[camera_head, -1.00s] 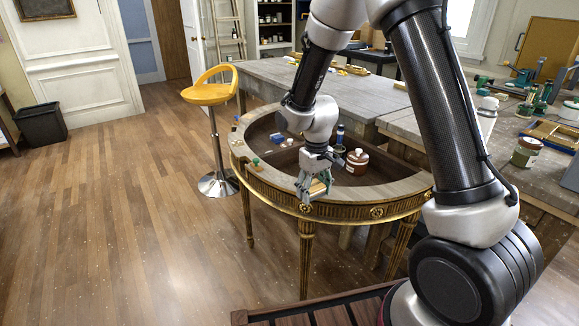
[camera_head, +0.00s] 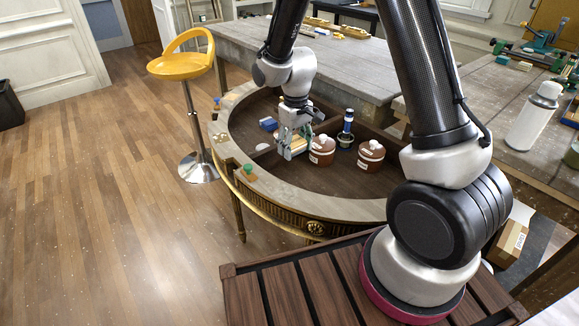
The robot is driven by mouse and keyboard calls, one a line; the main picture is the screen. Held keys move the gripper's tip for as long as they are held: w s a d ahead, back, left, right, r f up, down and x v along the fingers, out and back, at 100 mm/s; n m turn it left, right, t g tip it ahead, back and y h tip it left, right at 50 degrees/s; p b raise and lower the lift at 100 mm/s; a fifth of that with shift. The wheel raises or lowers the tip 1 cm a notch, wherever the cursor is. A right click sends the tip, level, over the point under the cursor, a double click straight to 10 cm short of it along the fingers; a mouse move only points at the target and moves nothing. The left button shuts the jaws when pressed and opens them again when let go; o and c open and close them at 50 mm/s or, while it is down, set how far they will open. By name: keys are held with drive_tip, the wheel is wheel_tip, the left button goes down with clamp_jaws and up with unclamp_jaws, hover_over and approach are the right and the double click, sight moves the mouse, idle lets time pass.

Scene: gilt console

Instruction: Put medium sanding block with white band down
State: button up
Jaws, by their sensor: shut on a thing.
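My gripper (camera_head: 291,148) is shut on a small tan sanding block (camera_head: 298,146), which shows between and beside the fingers. The white band is too small to make out for sure. The gripper points down over the recessed dark floor of the half-round gilt console (camera_head: 270,192), left of a brown jar. Whether the block touches the floor I cannot tell.
Two brown jars with white lids (camera_head: 321,152) (camera_head: 371,157) and a dark blue-banded bottle (camera_head: 347,122) stand in the recess. A blue block (camera_head: 268,124) lies behind left. A green-topped piece (camera_head: 248,169) sits on the pale rim. The recess front is clear.

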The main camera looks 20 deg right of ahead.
sight(294, 175)
drive_tip(key=shift+w+f, duration=0.15)
drive_tip(key=shift+f, duration=0.1)
wheel_tip(294, 175, down, 10)
drive_tip(key=shift+r, duration=0.25)
drive_tip(key=shift+f, duration=0.2)
drive_tip(key=o, duration=1.2)
drive_tip(key=shift+f, duration=0.15)
drive_tip(key=shift+c, duration=0.2)
